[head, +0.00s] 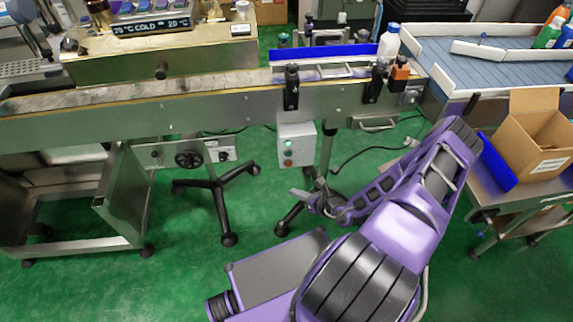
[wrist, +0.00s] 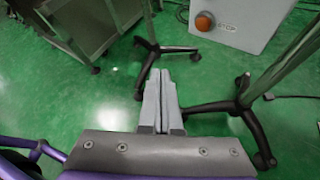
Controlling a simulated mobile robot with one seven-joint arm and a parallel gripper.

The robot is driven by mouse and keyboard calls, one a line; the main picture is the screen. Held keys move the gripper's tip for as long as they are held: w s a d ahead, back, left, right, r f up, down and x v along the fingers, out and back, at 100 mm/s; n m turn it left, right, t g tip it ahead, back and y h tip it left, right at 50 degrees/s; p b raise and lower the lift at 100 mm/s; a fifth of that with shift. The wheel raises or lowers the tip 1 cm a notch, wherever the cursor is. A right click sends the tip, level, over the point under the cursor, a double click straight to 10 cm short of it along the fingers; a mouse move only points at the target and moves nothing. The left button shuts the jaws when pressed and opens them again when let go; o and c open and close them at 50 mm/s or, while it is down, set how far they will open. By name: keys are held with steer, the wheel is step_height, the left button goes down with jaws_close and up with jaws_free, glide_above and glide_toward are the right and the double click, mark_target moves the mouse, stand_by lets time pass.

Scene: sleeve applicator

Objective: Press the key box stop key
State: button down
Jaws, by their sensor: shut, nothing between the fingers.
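The key box (head: 297,130) is a pale grey box hanging under the front of the conveyor in the head view. A green key sits above a small red stop key (head: 288,163) on its face. In the wrist view the lower part of the box (wrist: 240,10) shows at the top right, with the round orange-red stop key (wrist: 204,20) beside a STOP label. My gripper (head: 292,193) is shut and empty, below the box in the head view. In the wrist view its fingertips (wrist: 159,74) lie below and left of the stop key, apart from it.
The steel conveyor (head: 200,105) runs above the box. Black-footed stands (head: 222,186) stand on the green floor below it, and their legs also show in the wrist view (wrist: 245,100). A cable (head: 365,150) lies right of the box. A cardboard box (head: 520,140) sits on the right table.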

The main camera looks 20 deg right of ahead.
mark_target(288, 165)
steer(key=shift+w, duration=0.1)
steer(key=w+d+b, duration=0.2)
steer(key=w+b, duration=0.2)
steer(key=w, duration=0.4)
steer(key=shift+d+b, duration=0.2)
steer(key=shift+b, duration=0.1)
steer(key=shift+w, duration=0.2)
stand_by(1.8)
steer(key=shift+w+d, duration=0.1)
steer(key=shift+w, duration=0.2)
steer(key=shift+w+d+b, duration=0.15)
steer(key=shift+w+b, duration=0.15)
steer(key=shift+w, duration=0.1)
stand_by(0.8)
steer(key=shift+s, duration=0.1)
steer(key=shift+s+a+p, duration=0.25)
steer(key=shift+s+p, duration=0.4)
steer(key=shift+s, duration=0.05)
